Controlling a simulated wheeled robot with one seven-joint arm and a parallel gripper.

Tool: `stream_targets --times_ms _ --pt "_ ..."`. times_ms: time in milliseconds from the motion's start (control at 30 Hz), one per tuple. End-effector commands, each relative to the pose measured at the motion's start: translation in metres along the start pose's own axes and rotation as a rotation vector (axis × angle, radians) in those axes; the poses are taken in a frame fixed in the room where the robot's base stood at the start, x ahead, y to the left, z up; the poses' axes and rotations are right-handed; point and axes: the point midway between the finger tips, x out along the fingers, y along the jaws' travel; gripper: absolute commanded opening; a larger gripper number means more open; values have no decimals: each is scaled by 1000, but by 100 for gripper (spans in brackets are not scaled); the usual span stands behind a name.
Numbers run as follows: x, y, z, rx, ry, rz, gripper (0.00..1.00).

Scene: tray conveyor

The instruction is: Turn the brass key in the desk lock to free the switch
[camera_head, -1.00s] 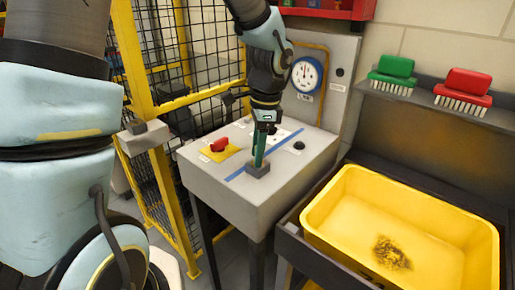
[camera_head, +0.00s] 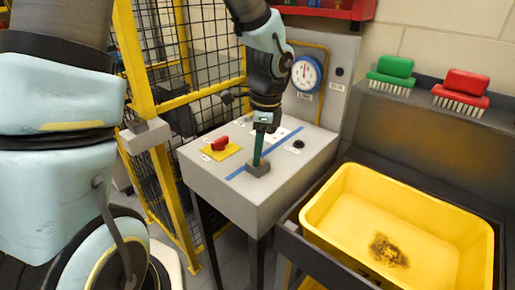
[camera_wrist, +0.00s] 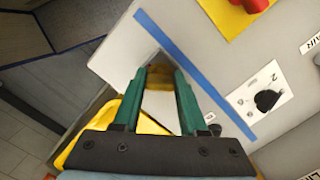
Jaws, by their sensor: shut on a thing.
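The grey desk (camera_head: 240,195) has a dark grey lock block (camera_head: 258,168) at its front edge. My gripper (camera_head: 257,160) points down at this block, its green fingers reaching its top. In the wrist view my gripper (camera_wrist: 160,72) is closed around a small brass-coloured piece, the key (camera_wrist: 158,76), between the fingertips. The fingers hide most of the key, so its turn angle cannot be told. A red switch (camera_head: 220,143) sits on a yellow plate on the desk's left part; its edge also shows in the wrist view (camera_wrist: 255,5).
A blue tape line (camera_head: 285,139) crosses the desk top. A black knob (camera_head: 298,145) is to the right. A gauge panel (camera_head: 306,73) stands behind, mesh fencing (camera_head: 205,45) to the left. A yellow bin (camera_head: 400,220) and green and red brushes (camera_head: 393,70) are at the right.

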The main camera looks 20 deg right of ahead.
Motion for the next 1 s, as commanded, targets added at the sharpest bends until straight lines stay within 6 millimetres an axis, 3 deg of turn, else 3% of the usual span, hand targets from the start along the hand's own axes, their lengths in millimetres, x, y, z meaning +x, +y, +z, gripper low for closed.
stream_targets --times_ms 433,1000 --pt "-1 0 0 148 0 -17 0" --pt "-2 0 0 205 0 -26 0"
